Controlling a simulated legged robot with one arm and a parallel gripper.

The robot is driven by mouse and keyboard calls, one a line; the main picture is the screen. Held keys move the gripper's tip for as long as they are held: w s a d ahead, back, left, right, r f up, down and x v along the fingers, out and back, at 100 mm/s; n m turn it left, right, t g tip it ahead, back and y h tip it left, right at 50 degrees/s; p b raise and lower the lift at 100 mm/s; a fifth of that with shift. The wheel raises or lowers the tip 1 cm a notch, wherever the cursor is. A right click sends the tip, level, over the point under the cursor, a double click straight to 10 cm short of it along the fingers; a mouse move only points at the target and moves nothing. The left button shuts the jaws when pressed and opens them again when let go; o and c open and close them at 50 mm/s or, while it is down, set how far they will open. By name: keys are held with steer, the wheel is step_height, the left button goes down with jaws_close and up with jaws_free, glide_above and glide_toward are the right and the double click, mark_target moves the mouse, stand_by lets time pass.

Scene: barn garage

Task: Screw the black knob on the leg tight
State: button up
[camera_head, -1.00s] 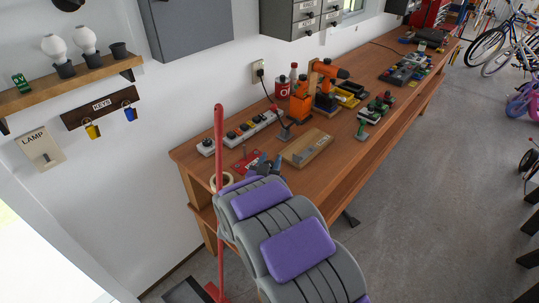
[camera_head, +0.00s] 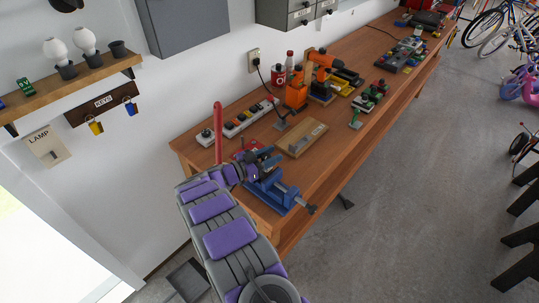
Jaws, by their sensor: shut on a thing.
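My gripper (camera_head: 266,160), dark and small in view, is at the near end of the workbench (camera_head: 335,128), just above and behind a blue vise (camera_head: 271,190). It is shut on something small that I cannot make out. My grey and purple arm reaches up to it from the bottom of the view. I cannot pick out the black knob or the leg clearly; the gripper and arm cover the spot around the vise's far side.
A red pole (camera_head: 218,132) stands upright by the bench's left end, partly behind my arm. A wooden board (camera_head: 301,137), a white power strip (camera_head: 250,118) and an orange drill (camera_head: 323,61) are on the bench. Open floor (camera_head: 405,215) lies to the right.

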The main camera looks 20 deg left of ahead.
steer(key=shift+s+f+m+g+h+b, duration=0.1)
steer(key=shift+m+g+h+b, duration=0.35)
steer(key=shift+m+g+h, duration=0.5)
steer(key=shift+d+g+h, duration=0.15)
steer(key=shift+g+h, duration=0.1)
steer(key=o, duration=1)
